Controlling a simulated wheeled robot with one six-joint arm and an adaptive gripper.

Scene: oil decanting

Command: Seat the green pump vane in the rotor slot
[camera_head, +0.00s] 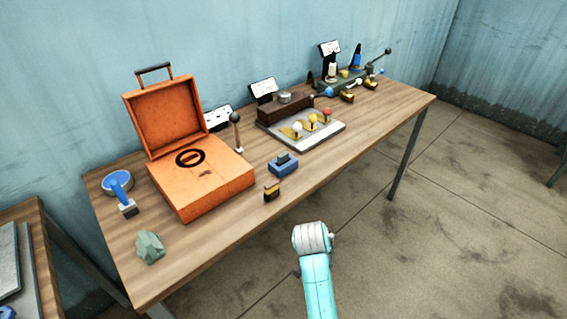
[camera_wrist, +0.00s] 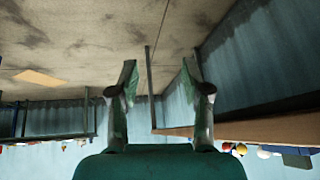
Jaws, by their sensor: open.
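A small dark green piece (camera_head: 287,158) rests on a blue block (camera_head: 284,168) near the table's front edge; it may be the pump vane, but it is too small to be sure. A pale green faceted lump (camera_head: 150,247) lies at the table's front left. The open orange case (camera_head: 203,187) has a black ring (camera_head: 190,158) on its deck; I cannot tell whether the rotor slot is there. My gripper (camera_wrist: 159,72) is open and empty in the wrist view, its two fingers spread apart. In the head view my arm is in front of the table, and the fingers are not discernible.
The wooden table (camera_head: 225,245) also bears a blue round tool (camera_head: 117,184), a small yellow-and-black block (camera_head: 272,191), a grey panel with coloured knobs (camera_head: 300,130) and a green lever stand (camera_head: 345,82). White cards stand along the back. The concrete floor at right is clear.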

